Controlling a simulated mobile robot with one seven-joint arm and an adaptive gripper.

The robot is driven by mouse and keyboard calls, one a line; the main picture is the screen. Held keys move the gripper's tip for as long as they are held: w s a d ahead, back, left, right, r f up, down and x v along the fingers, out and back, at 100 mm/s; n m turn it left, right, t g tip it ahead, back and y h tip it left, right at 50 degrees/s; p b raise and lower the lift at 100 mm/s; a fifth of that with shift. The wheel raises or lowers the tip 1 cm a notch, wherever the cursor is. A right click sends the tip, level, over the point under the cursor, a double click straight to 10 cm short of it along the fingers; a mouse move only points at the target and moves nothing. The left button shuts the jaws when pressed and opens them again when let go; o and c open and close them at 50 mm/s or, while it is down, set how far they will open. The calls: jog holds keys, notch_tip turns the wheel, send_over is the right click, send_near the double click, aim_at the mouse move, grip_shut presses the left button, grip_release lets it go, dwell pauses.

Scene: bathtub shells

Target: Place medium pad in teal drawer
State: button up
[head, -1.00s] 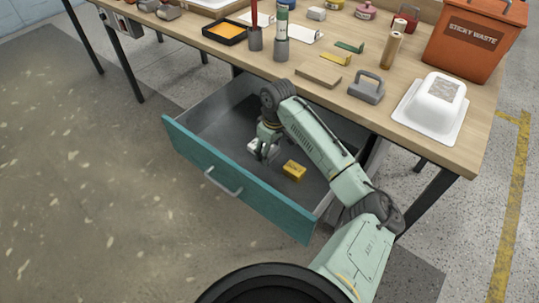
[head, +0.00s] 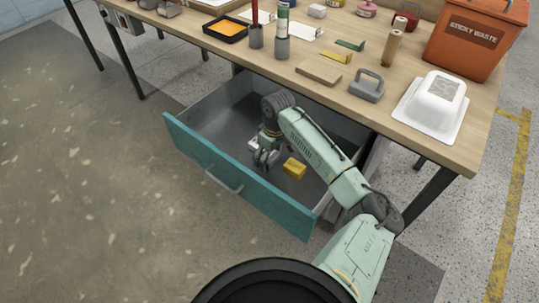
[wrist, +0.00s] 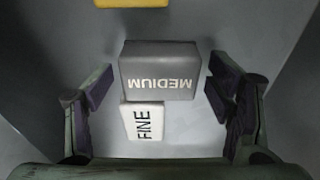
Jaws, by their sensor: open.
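The teal drawer (head: 236,177) stands pulled out under the workbench. In the wrist view, the grey medium pad (wrist: 159,72), labelled MEDIUM, lies inside the drawer. A smaller white pad labelled FINE (wrist: 143,122) lies right beside it, toward my gripper. My gripper (wrist: 157,90) is open inside the drawer, one finger on each side of the medium pad, with gaps and no contact visible. In the head view, my gripper (head: 264,157) hides most of the pads.
A yellow block (head: 294,168) lies in the drawer to the right of my gripper; its edge shows in the wrist view (wrist: 130,2). The drawer's front and side walls surround my gripper. The benchtop (head: 330,92) above holds a grey handled block (head: 367,86) and a white tub (head: 434,102).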

aim_at(273, 158)
notch_tip(273, 158, up, 12)
jog(key=d+b, duration=0.1)
jog(key=b, duration=0.1)
jog(key=shift+s, duration=0.4)
jog(key=shift+d, duration=0.1)
jog(key=shift+c, duration=0.3)
dwell(0.8)
